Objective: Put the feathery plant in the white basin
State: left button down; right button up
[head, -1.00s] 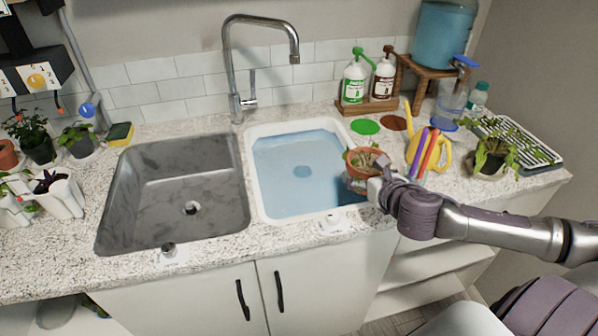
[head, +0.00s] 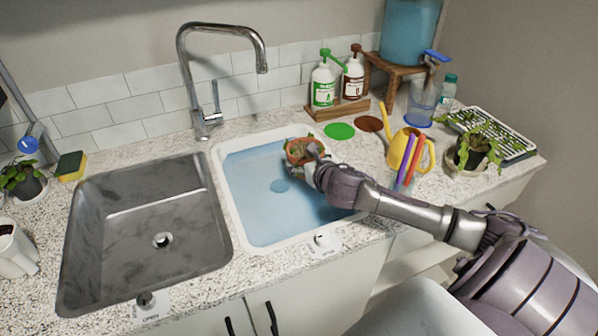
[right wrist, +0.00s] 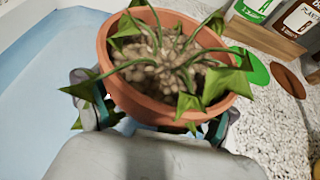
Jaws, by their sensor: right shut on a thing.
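My right gripper (head: 313,170) is shut on a terracotta-potted plant (head: 298,150). In the right wrist view, the gripper's fingers (right wrist: 155,112) sit on either side of the pot (right wrist: 124,88). The plant has thin stems and pointed green leaves drooping over the rim, with pebbly soil. The pot looks about upright. The white basin (head: 290,243) holds blue water (head: 262,205). In the head view, the pot overlaps the basin's back right part; its height above the water is hard to tell. My left gripper is not in view.
A grey sink (head: 110,225) lies left of the basin, with a tall faucet (head: 183,75) behind. Right of the basin are green (head: 339,131) and brown (head: 369,124) discs, a yellow watering can (head: 402,150) and another potted plant (head: 473,150). Bottles (head: 323,88) stand behind.

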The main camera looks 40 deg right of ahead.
jog(key=x, duration=0.2)
jog(key=shift+w+a+f, duration=0.1)
jog(key=shift+w+f, duration=0.1)
jog(key=shift+w, duration=0.15)
jog(key=shift+w+f, duration=0.15)
jog(key=shift+w, duration=0.05)
notch_tip(320, 180, down, 3)
jog(key=shift+f, duration=0.5)
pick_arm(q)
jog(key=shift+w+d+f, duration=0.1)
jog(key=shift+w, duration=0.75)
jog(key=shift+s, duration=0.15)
pick_arm(e)
jog(key=o, duration=1.4)
jog(key=shift+s+f, duration=0.1)
jog(key=shift+f, duration=0.1)
jog(key=shift+r, duration=0.1)
